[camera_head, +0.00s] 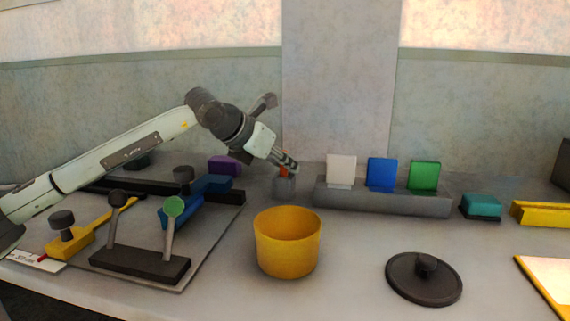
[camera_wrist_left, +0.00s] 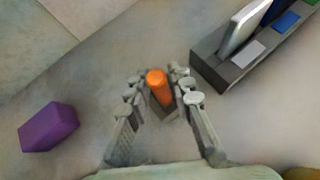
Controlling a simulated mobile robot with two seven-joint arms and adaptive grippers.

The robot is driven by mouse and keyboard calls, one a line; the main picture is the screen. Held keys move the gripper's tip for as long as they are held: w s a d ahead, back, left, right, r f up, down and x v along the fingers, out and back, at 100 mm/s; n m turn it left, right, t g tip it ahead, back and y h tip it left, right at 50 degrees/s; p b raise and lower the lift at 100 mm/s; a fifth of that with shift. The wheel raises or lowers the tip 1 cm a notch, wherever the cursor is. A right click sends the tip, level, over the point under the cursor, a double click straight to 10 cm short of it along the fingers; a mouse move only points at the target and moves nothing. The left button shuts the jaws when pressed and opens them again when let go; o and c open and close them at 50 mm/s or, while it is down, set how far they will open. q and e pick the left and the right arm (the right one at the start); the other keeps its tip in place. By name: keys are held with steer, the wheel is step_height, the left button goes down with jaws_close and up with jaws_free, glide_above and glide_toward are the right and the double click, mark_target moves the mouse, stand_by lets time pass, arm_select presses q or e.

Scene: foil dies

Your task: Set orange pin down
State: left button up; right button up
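The orange pin (camera_head: 284,171) stands at a small grey block (camera_head: 284,188) behind the yellow cup. My left gripper (camera_head: 287,163) is at the pin, reaching down from the upper left, and partly hides it. In the left wrist view the orange pin (camera_wrist_left: 158,86) is between the two fingers of the left gripper (camera_wrist_left: 160,88), with the grey block below it. The fingers look parted, with a gap showing at the left of the pin; contact on the right side is hard to tell. My right gripper is not in view.
A yellow cup (camera_head: 287,245) stands in front of the block. A grey rack (camera_head: 385,199) with white, blue and green plates is to the right. A purple block (camera_head: 224,165) is to the left. A dark round lid (camera_head: 424,278) lies front right, with clear table around it.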

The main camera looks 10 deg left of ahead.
arm_select(q)
steer(key=shift+o, duration=0.5)
steer(key=shift+f, duration=0.1)
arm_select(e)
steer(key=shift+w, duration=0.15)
